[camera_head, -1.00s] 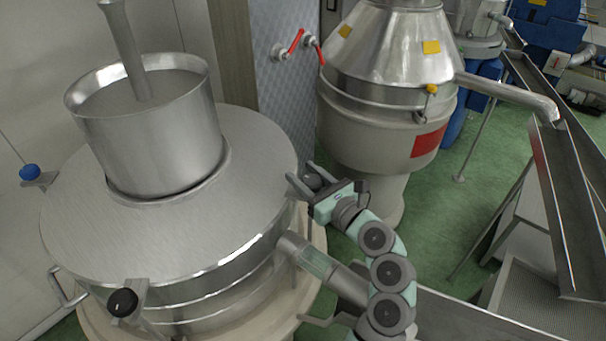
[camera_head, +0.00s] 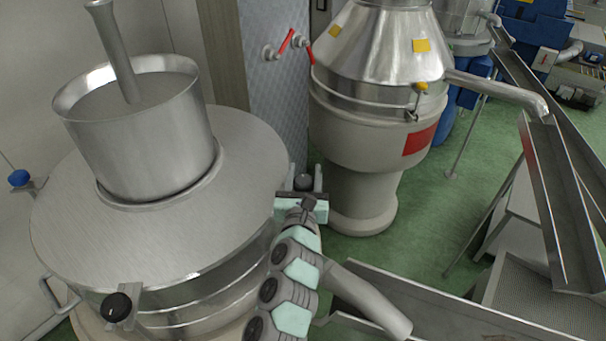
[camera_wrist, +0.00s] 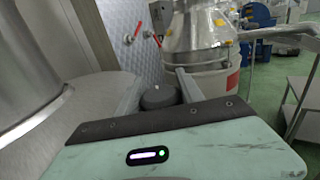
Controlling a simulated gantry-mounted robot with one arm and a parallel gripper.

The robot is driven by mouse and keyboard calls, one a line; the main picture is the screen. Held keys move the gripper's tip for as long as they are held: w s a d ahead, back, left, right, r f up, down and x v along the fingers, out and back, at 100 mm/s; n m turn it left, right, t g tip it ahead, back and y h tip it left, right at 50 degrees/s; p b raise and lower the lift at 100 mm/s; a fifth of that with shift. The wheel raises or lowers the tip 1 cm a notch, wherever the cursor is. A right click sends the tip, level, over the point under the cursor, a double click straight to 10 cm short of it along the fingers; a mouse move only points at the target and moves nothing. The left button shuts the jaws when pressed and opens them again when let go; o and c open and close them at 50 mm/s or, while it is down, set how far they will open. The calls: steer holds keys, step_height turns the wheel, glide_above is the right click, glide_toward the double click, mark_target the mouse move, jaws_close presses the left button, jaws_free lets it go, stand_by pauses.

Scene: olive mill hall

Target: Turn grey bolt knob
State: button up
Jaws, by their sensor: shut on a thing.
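The grey bolt knob (camera_head: 303,181) sits at the right edge of the steel drum lid (camera_head: 225,240). My gripper (camera_head: 304,176) has one finger on each side of the knob and is shut on it. The wrist view shows the dark grey knob (camera_wrist: 158,97) between the two fingers, with a small light mark on its top. The knob's lower part and the bolt under it are hidden by my gripper body.
A black knob (camera_head: 116,306) is at the lid's front and a blue knob (camera_head: 19,178) at its left. A steel pot (camera_head: 150,150) stands on the lid. A cone-topped machine (camera_head: 370,130) stands behind my gripper. Metal troughs (camera_head: 560,200) are at the right.

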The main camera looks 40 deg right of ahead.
mark_target(302, 188)
steer(key=shift+s+d+r+m+g+h, duration=0.15)
steer(key=shift+r+m+g+h, duration=0.05)
steer(key=shift+m+g+h, duration=0.45)
steer(key=o, duration=1)
steer(key=shift+c, duration=0.2)
steer(key=shift+o, duration=0.6)
steer(key=shift+d, duration=0.1)
steer(key=o, duration=0.3)
steer(key=shift+f, duration=0.1)
steer(key=shift+a, duration=0.2)
steer(key=shift+a, duration=0.25)
steer(key=shift+b+v, duration=1.1)
steer(key=shift+v, duration=3.95)
